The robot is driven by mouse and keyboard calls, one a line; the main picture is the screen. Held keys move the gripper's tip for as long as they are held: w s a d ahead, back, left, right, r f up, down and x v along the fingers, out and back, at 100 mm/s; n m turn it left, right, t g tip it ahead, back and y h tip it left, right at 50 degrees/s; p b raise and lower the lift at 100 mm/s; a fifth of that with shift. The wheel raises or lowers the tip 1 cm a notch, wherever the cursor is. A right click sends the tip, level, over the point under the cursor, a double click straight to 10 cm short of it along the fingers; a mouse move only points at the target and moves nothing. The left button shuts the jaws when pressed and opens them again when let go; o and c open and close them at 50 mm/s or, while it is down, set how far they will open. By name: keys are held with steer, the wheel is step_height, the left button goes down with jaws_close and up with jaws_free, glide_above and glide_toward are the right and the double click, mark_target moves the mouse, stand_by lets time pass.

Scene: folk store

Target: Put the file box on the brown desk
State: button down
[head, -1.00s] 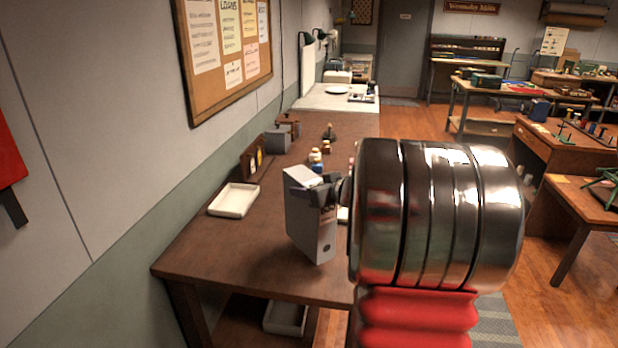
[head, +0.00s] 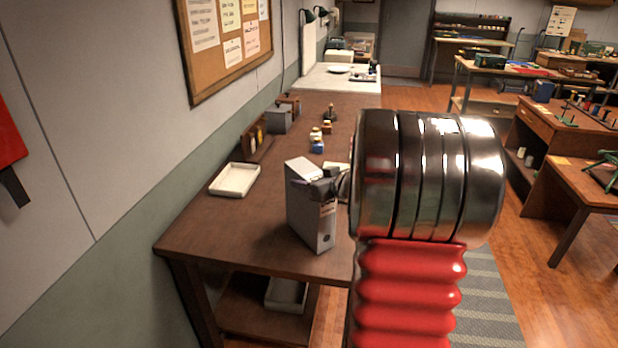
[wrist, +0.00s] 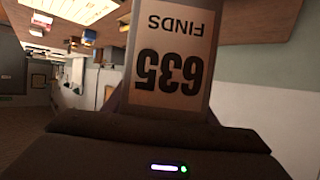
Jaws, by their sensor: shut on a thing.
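My gripper (head: 325,188) is shut on the upper right edge of the box. The box looks upright and its base appears at or very close to the desktop; I cannot tell if it touches. In the wrist view the box (wrist: 172,60) shows a label reading "635 FINDS", upside down, just beyond my gripper (wrist: 165,118). My arm hides the desk's right side.
A white tray (head: 234,180) lies on the desk left of the box. Small bottles (head: 316,138) and a dark file holder (head: 254,139) stand farther back. Another tray (head: 286,294) sits on the lower shelf. Bare desktop lies around the box's left and front.

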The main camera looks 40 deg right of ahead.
steer(key=c, duration=0.8)
jaws_free()
steer(key=shift+f, duration=0.1)
steer(key=shift+o, duration=0.2)
steer(key=v, duration=1.2)
steer(key=shift+a, duration=0.1)
